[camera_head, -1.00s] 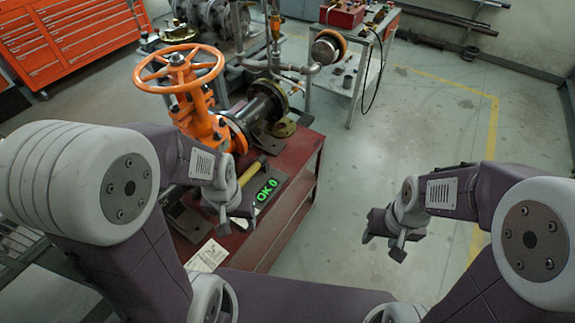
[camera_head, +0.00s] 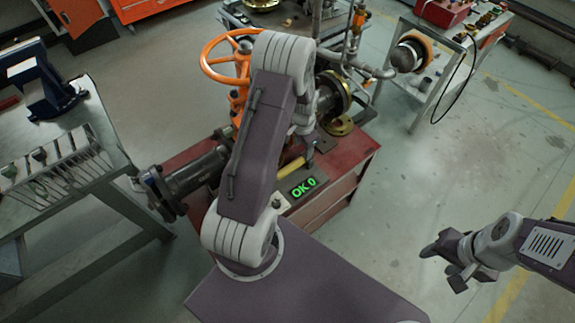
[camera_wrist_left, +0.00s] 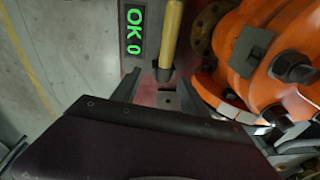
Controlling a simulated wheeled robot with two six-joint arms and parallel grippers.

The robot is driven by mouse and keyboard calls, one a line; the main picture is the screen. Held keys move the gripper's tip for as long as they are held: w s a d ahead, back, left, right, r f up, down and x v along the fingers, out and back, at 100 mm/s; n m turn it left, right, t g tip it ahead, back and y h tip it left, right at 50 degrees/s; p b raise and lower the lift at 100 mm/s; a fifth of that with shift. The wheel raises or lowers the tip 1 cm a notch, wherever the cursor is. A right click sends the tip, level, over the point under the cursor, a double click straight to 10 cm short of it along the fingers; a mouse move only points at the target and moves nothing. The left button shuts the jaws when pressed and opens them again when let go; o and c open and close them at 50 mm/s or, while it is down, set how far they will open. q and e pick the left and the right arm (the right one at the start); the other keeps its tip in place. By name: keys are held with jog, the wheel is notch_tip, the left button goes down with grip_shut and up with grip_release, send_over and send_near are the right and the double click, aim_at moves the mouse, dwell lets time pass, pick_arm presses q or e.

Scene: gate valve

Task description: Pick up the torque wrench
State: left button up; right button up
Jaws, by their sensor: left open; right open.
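A tool with a yellow handle (camera_head: 291,168) lies on the red bench (camera_head: 345,165) beside a dark panel with a green "OK 0" readout (camera_head: 304,187). I cannot tell for certain that it is the torque wrench. In the left wrist view the yellow handle (camera_wrist_left: 171,35) ends in a dark tip near the space between my left fingers. My left gripper (camera_wrist_left: 160,88) is open and holds nothing; in the head view it is mostly hidden behind its own arm. My right gripper (camera_head: 444,266) is open and empty, over the floor at right.
The orange gate valve (camera_wrist_left: 275,50) stands close beside the left gripper. A dark flanged pipe (camera_head: 190,175) extends left of it. A grey workbench (camera_head: 85,150) with a blue vise (camera_head: 40,80) stands at left. A cart (camera_head: 440,50) is behind. The floor at right is clear.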

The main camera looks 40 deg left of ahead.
pick_arm(q)
jog(key=n+g+p, duration=0.1)
jog(key=p, duration=0.1)
send_over(286, 169)
jog(key=f, duration=0.4)
jog(key=shift+w+a+f, duration=0.15)
jog(key=shift+a+f, duration=0.05)
jog(key=shift+a, duration=0.05)
jog(key=shift+f, duration=0.1)
jog(key=f, duration=0.3)
jog(key=shift+d+f, duration=0.15)
jog(key=shift+d, duration=0.05)
jog(key=shift+a+f, duration=0.1)
jog(key=shift+f, duration=0.3)
notch_tip(286, 169, down, 5)
jog(key=shift+r+p, duration=0.15)
jog(key=shift+p, duration=0.4)
jog(key=c, duration=1.1)
grip_shut()
pick_arm(e)
jog(key=r, duration=0.4)
jog(key=shift+s+r, duration=0.25)
jog(key=shift+r, duration=0.1)
